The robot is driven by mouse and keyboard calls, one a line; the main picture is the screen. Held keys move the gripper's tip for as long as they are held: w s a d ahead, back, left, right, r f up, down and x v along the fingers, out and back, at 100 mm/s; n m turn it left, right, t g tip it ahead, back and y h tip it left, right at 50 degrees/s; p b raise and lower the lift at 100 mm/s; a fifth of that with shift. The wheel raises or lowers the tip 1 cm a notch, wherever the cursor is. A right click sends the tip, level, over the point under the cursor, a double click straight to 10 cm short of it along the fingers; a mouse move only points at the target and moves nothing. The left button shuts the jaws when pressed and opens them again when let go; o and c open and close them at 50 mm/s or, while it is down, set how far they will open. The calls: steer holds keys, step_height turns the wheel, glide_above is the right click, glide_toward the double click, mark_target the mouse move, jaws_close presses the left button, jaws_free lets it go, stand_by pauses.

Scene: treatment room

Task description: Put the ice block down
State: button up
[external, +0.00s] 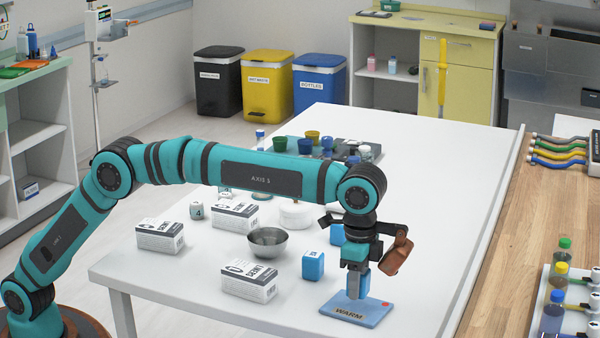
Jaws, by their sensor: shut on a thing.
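My gripper (357,272) points straight down at the front right of the white table. It is shut on a narrow grey-blue piece, which I take as the ice block (359,289); fingers and block are hard to tell apart. Its lower end is at or just above a blue mat marked WARM (345,312); I cannot tell whether it touches. A blue cube with a white mark (313,266) stands left of the gripper. Another blue block (337,233) is partly hidden behind my wrist.
White printed cartons (249,281) and a metal bowl (267,243) stand left of the gripper. A brown item (396,257) shows close to the right of my wrist. Small cups (312,136) stand further back. The white table's right side (440,205) is clear.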

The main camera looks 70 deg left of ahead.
steer(key=shift+f, duration=1.35)
steer(key=shift+f, duration=0.15)
steer(key=o, duration=1)
step_height(320, 180, up, 12)
steer(key=shift+r, duration=0.1)
